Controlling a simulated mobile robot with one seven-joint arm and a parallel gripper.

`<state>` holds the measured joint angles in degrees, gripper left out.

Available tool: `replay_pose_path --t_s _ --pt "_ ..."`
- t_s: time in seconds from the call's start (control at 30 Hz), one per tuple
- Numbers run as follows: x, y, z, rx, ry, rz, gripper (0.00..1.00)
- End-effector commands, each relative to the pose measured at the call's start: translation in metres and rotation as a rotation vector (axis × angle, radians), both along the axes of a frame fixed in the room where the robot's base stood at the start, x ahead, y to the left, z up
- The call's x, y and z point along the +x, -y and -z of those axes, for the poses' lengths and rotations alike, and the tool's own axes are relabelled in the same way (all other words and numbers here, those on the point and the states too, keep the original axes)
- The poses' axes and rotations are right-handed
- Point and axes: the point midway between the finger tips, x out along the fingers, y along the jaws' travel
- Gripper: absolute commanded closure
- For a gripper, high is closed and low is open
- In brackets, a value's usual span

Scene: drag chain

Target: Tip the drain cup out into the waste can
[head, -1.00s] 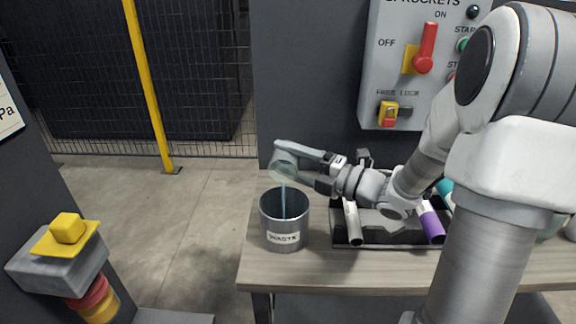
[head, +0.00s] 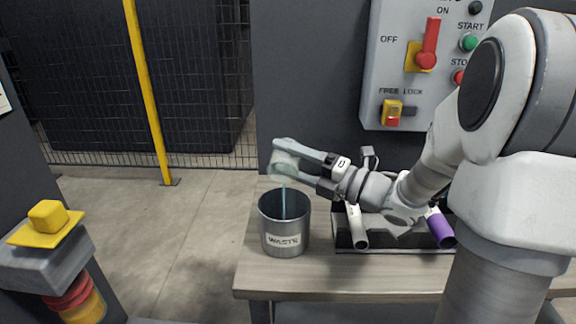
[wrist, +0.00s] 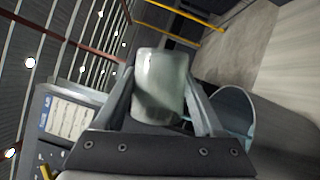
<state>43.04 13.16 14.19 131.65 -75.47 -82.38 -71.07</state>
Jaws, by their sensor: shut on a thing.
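The drain cup (head: 284,164) is a small translucent, pale greenish cup. My gripper (head: 299,166) is shut on it and holds it tilted above the waste can. A thin bluish stream runs from the cup down into the can. The waste can (head: 284,242) is a grey metal cylinder labelled WASTE, upright at the left end of the bench. In the wrist view the cup (wrist: 160,84) sits between my two fingers, and the can's rim (wrist: 236,108) shows at the right. How much liquid is left in the cup cannot be seen.
A dark tray (head: 345,238) with a white tube (head: 357,226) and a purple tube (head: 440,228) stands right of the can on the wooden bench (head: 330,275). A control panel (head: 400,70) with a red lever hangs behind. A yellow post (head: 150,95) and mesh fence stand at the back left.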

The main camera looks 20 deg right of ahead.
Motion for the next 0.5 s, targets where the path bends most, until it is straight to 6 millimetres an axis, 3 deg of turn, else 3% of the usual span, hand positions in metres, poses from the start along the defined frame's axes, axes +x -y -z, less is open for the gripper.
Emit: replay_pose_path --t_s 0.5 --pt "-0.0028 -0.0011 0.0020 -0.037 0.086 0.001 0.92"
